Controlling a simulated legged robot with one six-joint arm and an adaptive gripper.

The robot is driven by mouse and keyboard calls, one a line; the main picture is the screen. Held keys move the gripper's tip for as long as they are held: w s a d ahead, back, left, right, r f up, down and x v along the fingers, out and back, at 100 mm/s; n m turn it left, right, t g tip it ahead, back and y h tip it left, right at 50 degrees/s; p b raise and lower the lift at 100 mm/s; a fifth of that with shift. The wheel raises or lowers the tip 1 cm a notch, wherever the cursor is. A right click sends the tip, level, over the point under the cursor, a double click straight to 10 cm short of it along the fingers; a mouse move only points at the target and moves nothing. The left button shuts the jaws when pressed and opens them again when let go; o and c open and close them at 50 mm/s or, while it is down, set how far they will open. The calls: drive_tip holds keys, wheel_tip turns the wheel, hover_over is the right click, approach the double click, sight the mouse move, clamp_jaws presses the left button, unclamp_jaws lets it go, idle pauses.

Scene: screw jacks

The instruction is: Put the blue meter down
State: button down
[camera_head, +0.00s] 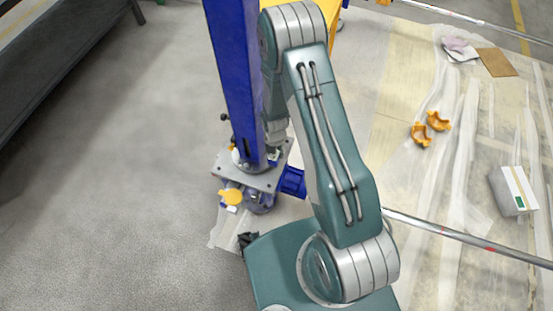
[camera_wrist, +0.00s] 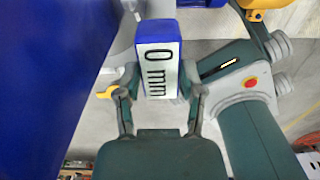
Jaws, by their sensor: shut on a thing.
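The blue meter (camera_wrist: 158,28) is a blue box with a white face reading "0 mm", upright in the middle of the wrist view. My gripper (camera_wrist: 160,80) is shut on it, one finger on each side of its white face. In the head view, my arm reaches up beside the blue column, and I cannot make out the meter or the fingers there. The blue column (camera_head: 236,80) rises from the screw jack's grey plate (camera_head: 262,178). The column also fills the left of the wrist view (camera_wrist: 45,70), close beside the meter.
A yellow part (camera_head: 231,197) and a blue motor-like part (camera_head: 292,181) are at the jack. A metal pipe (camera_head: 450,234), orange pieces (camera_head: 438,121) and a white box (camera_head: 513,190) lie on the sheeted floor at right. The grey floor at left (camera_head: 110,200) is clear.

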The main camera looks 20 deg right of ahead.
drive_tip(key=f, duration=0.4)
drive_tip(key=d+f, duration=0.1)
drive_tip(key=f, duration=0.1)
drive_tip(key=shift+a+f, duration=0.2)
drive_tip(key=shift+f, duration=0.8)
drive_tip(key=shift+a+f, duration=0.15)
drive_tip(key=shift+f, duration=0.8)
drive_tip(key=shift+d, duration=0.1)
drive_tip(key=shift+c, duration=1)
unclamp_jaws()
drive_tip(key=shift+d+f, duration=0.1)
